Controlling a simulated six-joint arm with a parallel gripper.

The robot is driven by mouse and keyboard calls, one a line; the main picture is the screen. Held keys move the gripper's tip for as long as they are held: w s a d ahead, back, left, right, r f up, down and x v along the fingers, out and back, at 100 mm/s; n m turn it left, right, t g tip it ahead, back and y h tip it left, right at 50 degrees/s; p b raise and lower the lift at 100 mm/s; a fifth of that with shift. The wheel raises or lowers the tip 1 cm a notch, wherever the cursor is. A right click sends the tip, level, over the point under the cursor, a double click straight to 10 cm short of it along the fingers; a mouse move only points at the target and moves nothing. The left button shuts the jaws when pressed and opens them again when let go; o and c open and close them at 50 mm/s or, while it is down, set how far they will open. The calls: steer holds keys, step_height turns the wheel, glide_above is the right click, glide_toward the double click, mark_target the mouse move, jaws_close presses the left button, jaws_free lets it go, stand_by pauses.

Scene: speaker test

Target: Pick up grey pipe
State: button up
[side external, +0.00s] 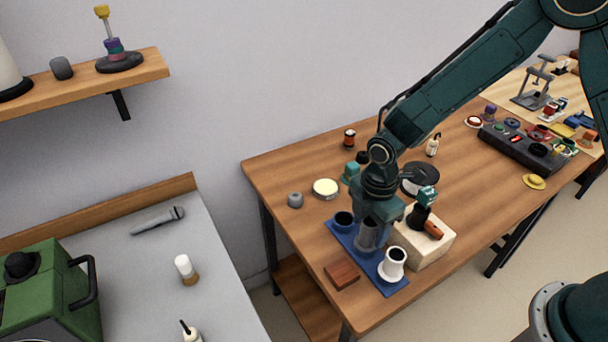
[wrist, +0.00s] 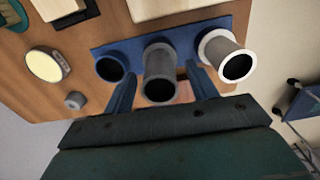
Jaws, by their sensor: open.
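The grey pipe (side external: 368,237) stands upright in the middle of a blue base (side external: 396,289), between a dark blue pipe (side external: 344,219) and a white pipe (side external: 394,260). In the wrist view the grey pipe (wrist: 159,75) shows its dark open top, with the dark blue pipe (wrist: 111,67) to its left and the white pipe (wrist: 230,58) to its right. My gripper (wrist: 162,70) is open, with one blue finger on each side of the grey pipe. Small gaps show between fingers and pipe in the wrist view. In the side view my gripper (side external: 376,212) is over the base and partly hides the pipe.
A pale block (side external: 437,248) with dark and orange items on it stands close to the right of the base. A reddish-brown block (side external: 342,275) lies in front. A round cream-topped tin (side external: 325,188) and a small grey knob-like piece (side external: 295,200) stand to the left, with bare table between.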

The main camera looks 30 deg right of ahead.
steer(key=shift+c, duration=0.3)
steer(key=c, duration=1)
step_height(320, 180, up, 20)
stand_by(0.3)
stand_by(0.5)
